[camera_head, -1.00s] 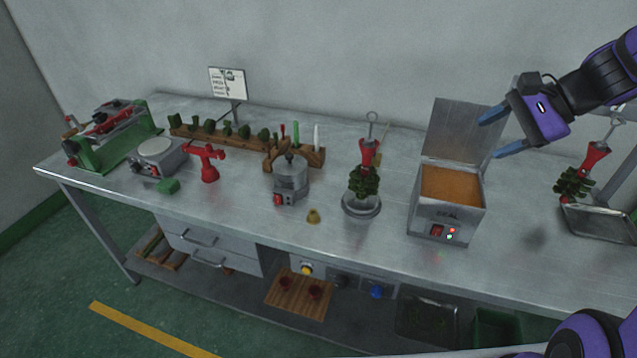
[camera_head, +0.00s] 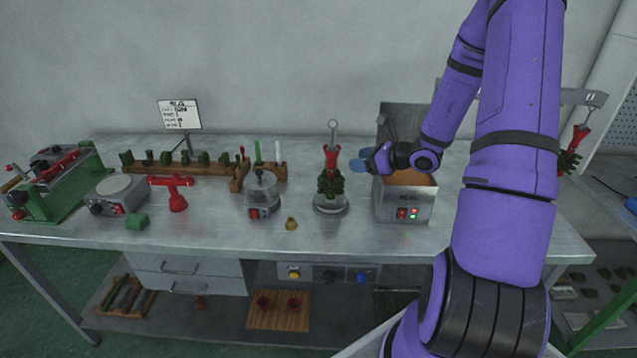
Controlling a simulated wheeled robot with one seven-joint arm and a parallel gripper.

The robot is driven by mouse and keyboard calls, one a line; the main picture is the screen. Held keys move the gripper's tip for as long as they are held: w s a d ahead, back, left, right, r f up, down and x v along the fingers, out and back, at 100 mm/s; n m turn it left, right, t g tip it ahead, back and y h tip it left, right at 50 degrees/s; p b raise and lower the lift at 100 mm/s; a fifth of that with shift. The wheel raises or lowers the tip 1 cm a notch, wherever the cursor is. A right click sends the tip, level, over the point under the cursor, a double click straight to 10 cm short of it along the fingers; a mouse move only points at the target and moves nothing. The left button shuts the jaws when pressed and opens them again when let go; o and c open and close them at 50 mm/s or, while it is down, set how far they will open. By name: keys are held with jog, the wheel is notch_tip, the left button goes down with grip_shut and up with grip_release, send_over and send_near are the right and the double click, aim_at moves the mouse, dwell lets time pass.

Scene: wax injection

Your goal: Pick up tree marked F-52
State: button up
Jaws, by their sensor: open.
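Two wax trees with dark green pieces and red tops are in view. One tree (camera_head: 330,184) stands upright on a round metal base on the bench, with a hook above it. The other tree (camera_head: 568,162) is at the far right, partly hidden behind my arm. I cannot read a mark F-52 on either. My gripper (camera_head: 362,159) is open, its blue fingertips pointing left, over the left side of the wax pot. In the picture it is just right of the upright tree, apart from it, and nothing shows between the fingers.
The wax pot (camera_head: 403,212) with its raised lid stands right of the upright tree. A small brass piece (camera_head: 291,224), a metal pot (camera_head: 262,198), a red clamp-like tool (camera_head: 175,192) and a hot plate (camera_head: 118,193) lie leftward. The front edge is mostly clear.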

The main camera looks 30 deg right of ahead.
aim_at(331, 164)
jog(key=shift+a+x, duration=0.15)
jog(key=shift+x, duration=2.35)
jog(key=shift+a+x, duration=0.1)
jog(key=shift+x, duration=2.4)
jog(key=shift+s, duration=0.2)
grip_shut()
